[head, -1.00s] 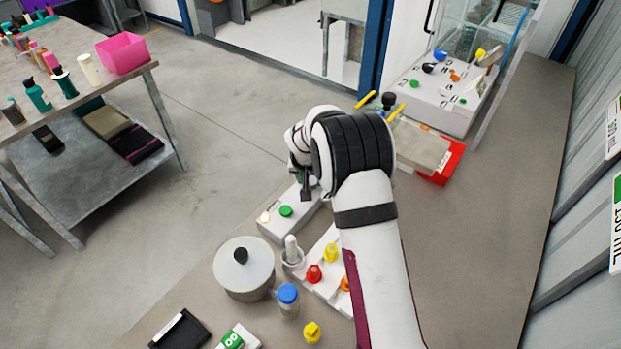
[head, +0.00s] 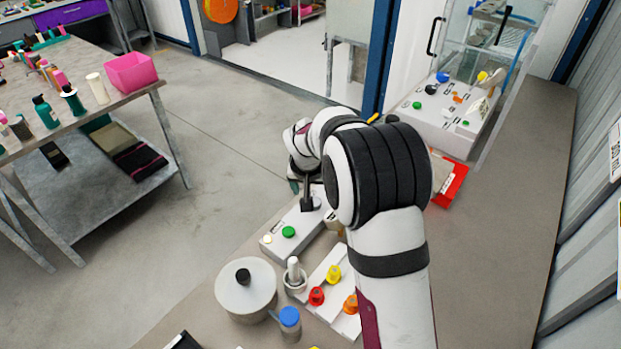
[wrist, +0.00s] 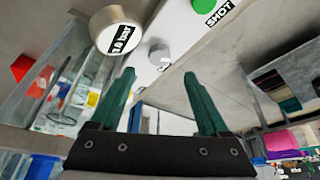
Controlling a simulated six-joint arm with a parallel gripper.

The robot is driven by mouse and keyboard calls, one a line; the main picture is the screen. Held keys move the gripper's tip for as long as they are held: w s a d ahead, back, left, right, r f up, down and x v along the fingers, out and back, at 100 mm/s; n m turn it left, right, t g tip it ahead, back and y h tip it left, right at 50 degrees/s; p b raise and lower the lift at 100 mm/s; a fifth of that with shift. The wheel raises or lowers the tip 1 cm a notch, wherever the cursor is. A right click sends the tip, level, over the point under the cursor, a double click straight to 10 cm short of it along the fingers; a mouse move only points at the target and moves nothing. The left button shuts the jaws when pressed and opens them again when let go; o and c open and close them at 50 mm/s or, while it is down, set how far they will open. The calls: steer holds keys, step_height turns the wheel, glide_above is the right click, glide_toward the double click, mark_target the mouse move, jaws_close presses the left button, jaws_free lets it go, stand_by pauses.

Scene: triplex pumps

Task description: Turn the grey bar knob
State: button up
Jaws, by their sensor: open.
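The white panel (head: 291,240) stands on the bench, partly covered by my wrist. In the wrist view it carries a small round grey knob (wrist: 159,54) and a green button (wrist: 205,15) beside the word SHOT; the green button also shows in the head view (head: 288,231). I cannot make out a bar shape on the knob. A larger pale cylinder (wrist: 117,32) with a "bar" label is beside the panel. My gripper (wrist: 159,74) is open and empty. Its green fingers point toward the knob, which appears between and beyond their tips, apparently untouched.
Near the panel are a lidded pot (head: 246,290), a blue-capped bottle (head: 290,323) and a white block with red (head: 316,295), yellow and orange knobs. A red tray (head: 452,184) and a white control box (head: 440,112) stand farther back. The bench's right side is clear.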

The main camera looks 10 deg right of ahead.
steer(key=v, duration=0.8)
steer(key=shift+s, duration=0.15)
steer(key=s+r+m+g+y, duration=0.1)
steer(key=s+m+g+y, duration=0.1)
steer(key=s, duration=3.3)
steer(key=shift+s+m+g+y, duration=0.3)
steer(key=shift+s+g+y, duration=0.15)
steer(key=shift+g, duration=0.75)
steer(key=shift+o, duration=0.3)
steer(key=shift+w+d+r, duration=0.1)
steer(key=shift+r, duration=0.05)
